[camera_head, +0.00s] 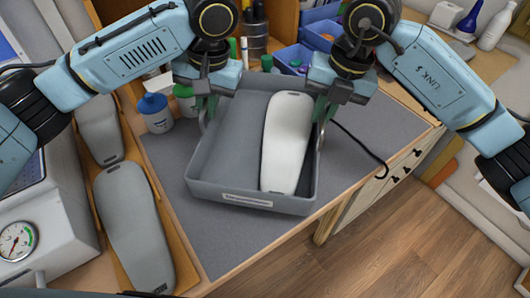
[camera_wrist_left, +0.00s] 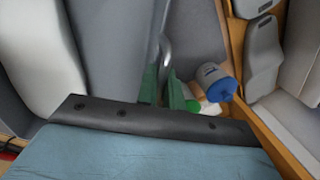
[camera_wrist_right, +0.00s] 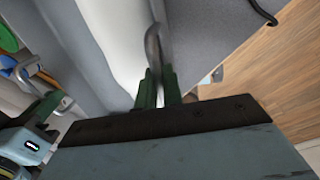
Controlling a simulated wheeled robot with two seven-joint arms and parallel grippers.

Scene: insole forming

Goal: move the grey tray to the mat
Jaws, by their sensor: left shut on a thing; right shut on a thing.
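The grey tray (camera_head: 245,197) is in the middle of the head view, with a white insole-shaped piece (camera_head: 286,140) lying in its right part. The grey mat (camera_head: 215,245) covers the bench top under and around the tray. I cannot tell whether the tray touches it. My left gripper (camera_head: 206,113) is shut on the tray's left handle, a metal loop also seen in the left wrist view (camera_wrist_left: 165,48). My right gripper (camera_head: 321,110) is shut on the right handle, also seen in the right wrist view (camera_wrist_right: 153,45).
A blue-lidded jar (camera_head: 155,113) and a green-lidded jar (camera_head: 185,97) stand left of the tray. Grey insole forms (camera_head: 135,225) lie on a wooden board at left, beside a machine with a gauge (camera_head: 16,240). Blue bins (camera_head: 293,58) stand behind. A black cable (camera_head: 362,150) lies at right.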

